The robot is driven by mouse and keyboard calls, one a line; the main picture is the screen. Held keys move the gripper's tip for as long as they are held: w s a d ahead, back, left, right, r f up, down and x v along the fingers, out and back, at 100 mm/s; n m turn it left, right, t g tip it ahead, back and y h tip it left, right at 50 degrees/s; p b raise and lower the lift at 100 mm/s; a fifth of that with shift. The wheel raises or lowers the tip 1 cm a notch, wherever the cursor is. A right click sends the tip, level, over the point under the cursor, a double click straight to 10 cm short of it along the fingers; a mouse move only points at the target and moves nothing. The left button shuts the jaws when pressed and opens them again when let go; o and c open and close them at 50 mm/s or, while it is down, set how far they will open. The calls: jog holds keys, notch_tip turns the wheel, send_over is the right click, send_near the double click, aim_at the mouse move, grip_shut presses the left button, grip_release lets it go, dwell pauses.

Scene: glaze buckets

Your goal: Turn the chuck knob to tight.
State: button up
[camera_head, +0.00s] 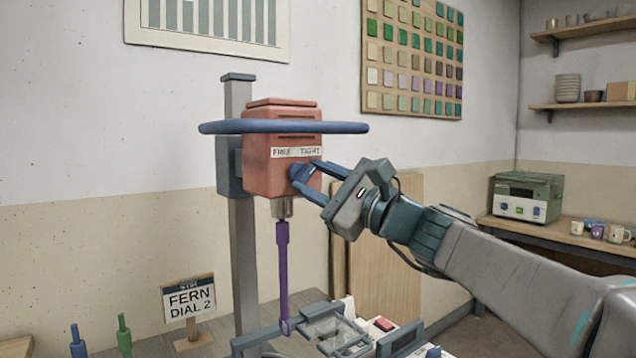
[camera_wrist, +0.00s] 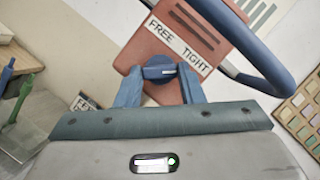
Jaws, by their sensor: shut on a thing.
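The chuck knob (camera_head: 301,174) is blue and sits on the front of a red mixer head (camera_head: 283,133), under a label reading FREE on the left and TIGHT on the right. My gripper (camera_head: 312,178) reaches in from the right, its two blue fingers on the knob. In the wrist view the knob (camera_wrist: 160,71) lies between my fingertips, and my gripper is shut on it. A small white mark on the knob shows there, but which word it points to I cannot tell. Below the head, a purple stirrer (camera_head: 283,275) hangs from the metal chuck (camera_head: 282,207).
A blue ring-like bar (camera_head: 225,127) runs across the head above the knob. A grey column (camera_head: 243,270) stands behind. A sign reading FERN DIAL 2 (camera_head: 189,301) and green and blue stirrers (camera_head: 124,335) stand at the lower left. A clamp frame (camera_head: 335,330) lies below.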

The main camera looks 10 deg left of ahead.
jog(key=o, duration=1)
jog(key=shift+d, duration=0.1)
jog(key=v, duration=1.3)
jog(key=shift+s+d+f+b, duration=0.15)
jog(key=shift+s+d+b, duration=0.1)
jog(key=shift+b, duration=0.05)
